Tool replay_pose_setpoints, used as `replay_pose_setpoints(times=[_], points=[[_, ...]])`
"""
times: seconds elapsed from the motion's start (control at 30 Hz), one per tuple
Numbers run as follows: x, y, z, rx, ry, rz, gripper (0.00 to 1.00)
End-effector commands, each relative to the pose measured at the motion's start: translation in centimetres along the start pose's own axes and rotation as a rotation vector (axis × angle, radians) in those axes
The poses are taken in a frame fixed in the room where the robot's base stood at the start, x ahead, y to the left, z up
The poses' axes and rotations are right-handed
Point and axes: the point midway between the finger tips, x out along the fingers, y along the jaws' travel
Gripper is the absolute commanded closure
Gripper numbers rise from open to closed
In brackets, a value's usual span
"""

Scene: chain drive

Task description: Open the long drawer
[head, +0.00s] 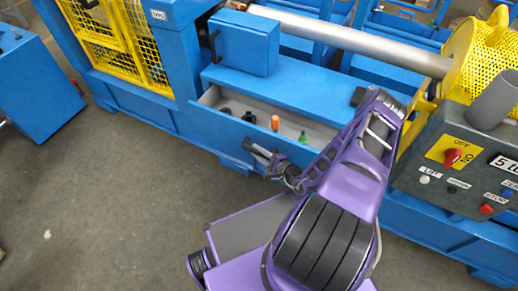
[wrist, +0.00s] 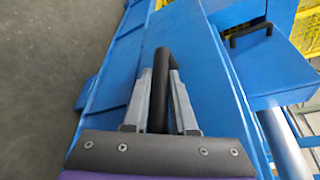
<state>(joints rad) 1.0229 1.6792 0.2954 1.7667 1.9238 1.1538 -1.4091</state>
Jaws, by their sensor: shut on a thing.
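The long blue drawer (head: 222,128) sits low in the blue machine in the head view. It stands partly pulled out, with its pale inside showing. In it are an orange item (head: 275,122), a green item (head: 303,137) and dark items (head: 248,116). My gripper (head: 256,150) is at the drawer's front face. In the wrist view my gripper (wrist: 160,82) is shut on a black bar handle (wrist: 158,100), with one grey finger on each side. The drawer's right end is hidden behind my purple arm in the head view.
A small blue box (head: 243,45) with a black handle stands above the drawer. A control panel (head: 455,165) with a red switch is at the right. A yellow mesh guard (head: 120,40) is at the upper left. The grey floor (head: 120,200) before the drawer is clear.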

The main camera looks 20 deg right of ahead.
Motion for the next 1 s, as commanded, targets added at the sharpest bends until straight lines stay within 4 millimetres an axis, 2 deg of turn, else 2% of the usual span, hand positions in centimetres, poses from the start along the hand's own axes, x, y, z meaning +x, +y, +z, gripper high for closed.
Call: replay_pose_setpoints(times=[0.07,0.1,0.27,0.53,0.67,0.77,1.0], points=[[0.0,0.0,-0.1,-0.001,0.003,-0.001,1.0],[0.0,0.0,-0.1,-0.001,0.003,-0.001,0.73],[0.0,-0.1,-0.1,-0.001,0.002,-0.001,0.45],[0.0,-0.1,-0.1,-0.001,0.001,-0.001,0.45],[-0.8,-0.1,-0.1,0.0,0.002,0.0,0.45],[-2.2,-0.2,-0.1,0.0,0.004,-0.001,0.45],[-7.9,-0.2,-0.1,0.0,0.004,-0.001,0.45]])
